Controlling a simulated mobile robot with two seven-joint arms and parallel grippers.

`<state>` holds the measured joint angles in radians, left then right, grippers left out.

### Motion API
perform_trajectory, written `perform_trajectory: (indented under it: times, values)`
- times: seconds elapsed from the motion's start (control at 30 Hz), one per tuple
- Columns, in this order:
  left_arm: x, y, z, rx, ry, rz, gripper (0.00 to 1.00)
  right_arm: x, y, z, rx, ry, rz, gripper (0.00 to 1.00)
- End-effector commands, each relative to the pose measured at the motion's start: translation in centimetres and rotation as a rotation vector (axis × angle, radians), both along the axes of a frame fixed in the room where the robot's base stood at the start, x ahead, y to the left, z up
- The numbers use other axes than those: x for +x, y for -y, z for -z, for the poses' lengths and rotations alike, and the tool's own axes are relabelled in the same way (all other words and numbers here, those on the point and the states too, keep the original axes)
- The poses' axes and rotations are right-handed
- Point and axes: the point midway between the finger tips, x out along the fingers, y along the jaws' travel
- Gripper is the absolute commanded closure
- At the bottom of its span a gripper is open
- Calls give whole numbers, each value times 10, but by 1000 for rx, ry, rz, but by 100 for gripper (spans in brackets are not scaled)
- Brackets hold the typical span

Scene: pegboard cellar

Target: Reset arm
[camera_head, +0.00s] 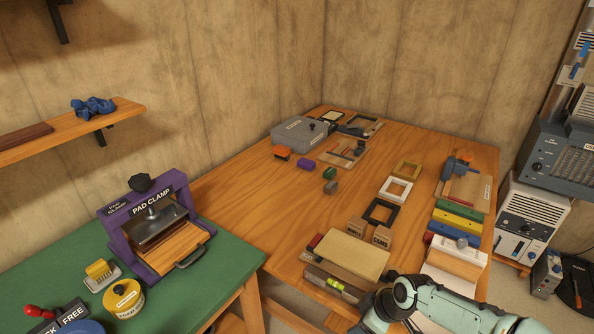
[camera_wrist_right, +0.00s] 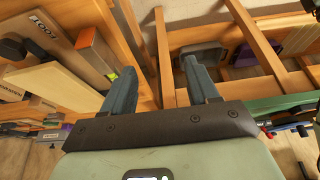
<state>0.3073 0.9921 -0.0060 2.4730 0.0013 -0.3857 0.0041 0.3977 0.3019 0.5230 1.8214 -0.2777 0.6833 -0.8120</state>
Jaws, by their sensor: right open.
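My right arm (camera_head: 440,300) comes in from the lower right of the head view, bent in front of the near edge of the wooden table (camera_head: 260,218). Its gripper lies below the bottom edge of that view. In the right wrist view my right gripper (camera_wrist_right: 162,85) is open, with two blue-grey fingers apart and nothing between them. Behind the fingers are wooden beams and the floor. My left gripper and left arm are in neither view.
A light board (camera_head: 346,256) on stacked pieces lies at the table's near edge, close to my right arm. A purple pad clamp (camera_head: 112,229) stands on a green bench (camera_head: 215,266) at left. A white cabinet (camera_head: 528,222) stands right of the table.

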Motion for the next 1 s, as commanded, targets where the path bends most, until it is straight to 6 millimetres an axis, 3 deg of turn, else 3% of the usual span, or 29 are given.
perform_trajectory:
  times: [0.03, 0.17, 0.27, 0.43, 0.5, 0.6, 0.7, 0.8, 1.0]
  values:
    - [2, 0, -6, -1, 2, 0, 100, -11, -6, 31, 43, -66, 63, 41]
    - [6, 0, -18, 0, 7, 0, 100, -39, -21, 93, 133, -194, 257, 41]
    - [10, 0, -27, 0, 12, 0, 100, -75, -32, 141, 182, -313, 436, 41]
    - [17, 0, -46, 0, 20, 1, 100, -167, -44, 210, 193, -533, 801, 41]
    - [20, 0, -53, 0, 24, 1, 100, -204, -44, 225, 169, -600, 938, 41]
    - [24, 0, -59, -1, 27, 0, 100, -246, -40, 237, 127, -657, 1091, 41]
    - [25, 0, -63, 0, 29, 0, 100, -270, -36, 242, 96, -682, 1180, 41]
    - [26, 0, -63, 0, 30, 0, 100, -279, -34, 243, 83, -689, 1217, 41]
    - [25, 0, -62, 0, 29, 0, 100, -280, -34, 244, 83, -688, 1220, 41]
